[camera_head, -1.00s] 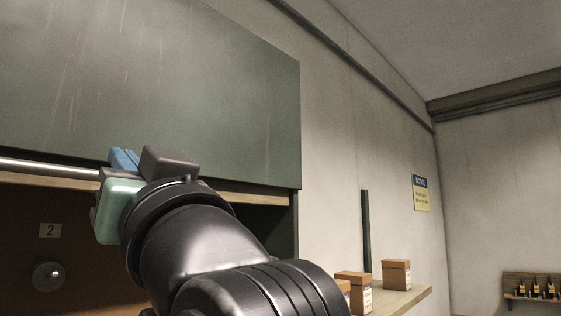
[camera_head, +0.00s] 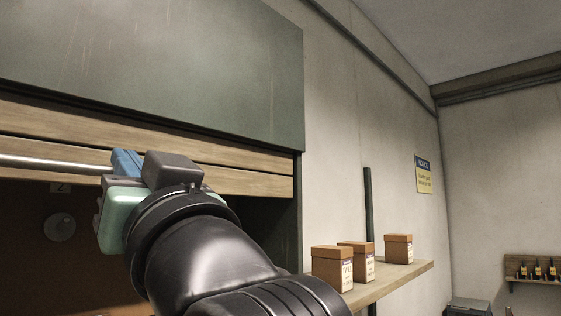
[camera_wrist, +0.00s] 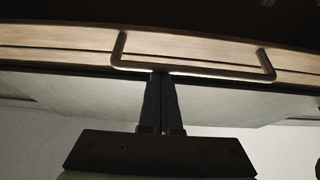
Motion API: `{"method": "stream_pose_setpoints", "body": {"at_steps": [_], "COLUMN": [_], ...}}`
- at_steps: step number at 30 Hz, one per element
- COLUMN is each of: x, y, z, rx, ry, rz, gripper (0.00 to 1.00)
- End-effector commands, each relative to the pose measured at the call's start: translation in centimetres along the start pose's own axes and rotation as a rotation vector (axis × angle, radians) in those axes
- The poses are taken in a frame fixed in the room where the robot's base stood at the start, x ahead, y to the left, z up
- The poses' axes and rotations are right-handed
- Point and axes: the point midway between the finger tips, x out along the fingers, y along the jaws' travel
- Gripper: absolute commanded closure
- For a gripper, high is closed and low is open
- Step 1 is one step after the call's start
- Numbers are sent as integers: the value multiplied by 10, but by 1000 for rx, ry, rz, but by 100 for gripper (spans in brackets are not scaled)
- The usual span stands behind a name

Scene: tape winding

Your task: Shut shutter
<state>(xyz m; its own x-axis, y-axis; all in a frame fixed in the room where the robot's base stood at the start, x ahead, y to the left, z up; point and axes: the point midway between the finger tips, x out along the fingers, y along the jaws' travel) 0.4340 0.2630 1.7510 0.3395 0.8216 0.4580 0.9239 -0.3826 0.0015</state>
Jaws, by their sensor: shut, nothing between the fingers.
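The shutter (camera_head: 60,122) is made of wooden slats and hangs part-way down below a green housing (camera_head: 150,60). A band of slats shows, with a dark opening under it. A metal bar handle (camera_head: 50,162) runs along the shutter's lower part. In the wrist view the handle (camera_wrist: 200,68) is a bracket across the slats (camera_wrist: 190,45). My gripper (camera_wrist: 160,76) is shut with nothing between its fingers. Its tips overlap the handle bar, left of the bar's middle; contact cannot be told for sure.
The dark recess (camera_head: 40,240) holds a round knob (camera_head: 59,227) and a number plate (camera_head: 60,188). To the right, a wall shelf (camera_head: 395,283) carries boxes (camera_head: 332,268). A notice (camera_head: 423,174) hangs on the wall. A bottle rack (camera_head: 533,270) is at the far right.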

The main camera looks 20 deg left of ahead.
Motion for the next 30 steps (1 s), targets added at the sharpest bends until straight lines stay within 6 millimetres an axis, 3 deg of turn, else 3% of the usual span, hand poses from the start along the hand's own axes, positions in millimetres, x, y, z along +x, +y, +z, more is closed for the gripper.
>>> {"method": "stream_pose_setpoints", "body": {"at_steps": [1,15,21,30], "x": [-12,-69,-84,-94], "y": [0,0,0,0], "z": [26,137,168,186], "rx": [1,2,2,2], "ry": [-5,-7,-7,-7], "rz": [0,0,1,0], "gripper": [100,100,100,100]}}
